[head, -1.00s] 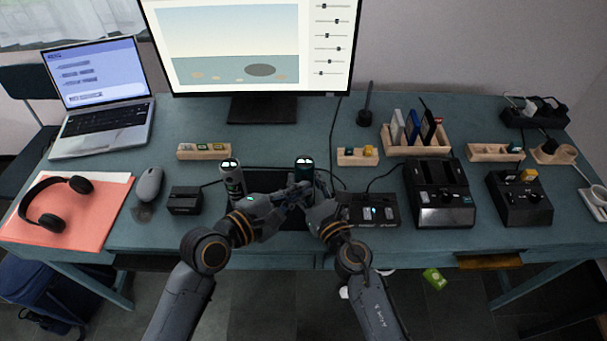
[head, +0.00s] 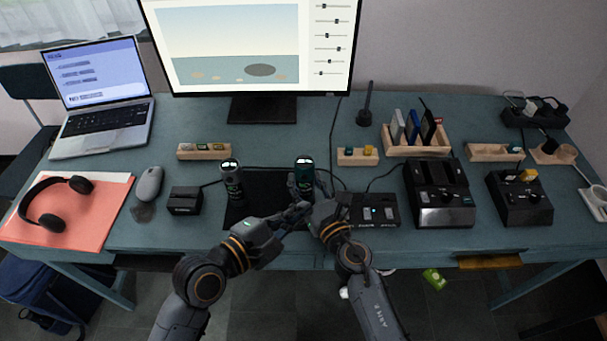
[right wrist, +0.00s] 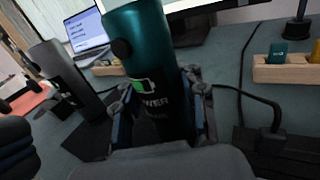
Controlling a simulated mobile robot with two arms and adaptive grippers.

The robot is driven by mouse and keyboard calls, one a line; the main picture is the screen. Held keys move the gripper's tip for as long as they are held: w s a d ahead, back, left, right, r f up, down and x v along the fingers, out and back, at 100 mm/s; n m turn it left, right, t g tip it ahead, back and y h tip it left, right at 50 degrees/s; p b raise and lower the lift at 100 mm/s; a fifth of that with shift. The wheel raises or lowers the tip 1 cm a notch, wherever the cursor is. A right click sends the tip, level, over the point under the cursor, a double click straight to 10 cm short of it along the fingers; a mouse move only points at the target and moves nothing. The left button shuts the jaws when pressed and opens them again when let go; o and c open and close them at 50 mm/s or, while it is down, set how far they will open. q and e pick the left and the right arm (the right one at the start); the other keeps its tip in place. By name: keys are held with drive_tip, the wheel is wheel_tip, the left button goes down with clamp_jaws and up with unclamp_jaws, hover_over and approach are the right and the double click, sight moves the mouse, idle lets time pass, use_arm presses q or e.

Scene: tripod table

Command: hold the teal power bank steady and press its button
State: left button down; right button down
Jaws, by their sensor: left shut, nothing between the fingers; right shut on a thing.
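The teal power bank (head: 304,170) stands upright near the middle of the desk, with lit marks on its top. In the right wrist view the teal power bank (right wrist: 157,60) shows a battery symbol, lettering and a round dark button (right wrist: 121,48) on its left side. My right gripper (right wrist: 163,115) is shut on its lower part, one finger on each side. My left gripper (head: 301,210) is shut and empty, in front of the power bank's lower part in the head view. Whether it touches the power bank or my right gripper cannot be told.
A dark grey cylinder (head: 231,183) stands on the left of the black mat (head: 262,182). A small black box (head: 185,200) and a mouse (head: 149,184) lie further left. A black device (head: 377,212) sits close on the right, with cables behind it.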

drive_tip(key=c, duration=0.7)
unclamp_jaws()
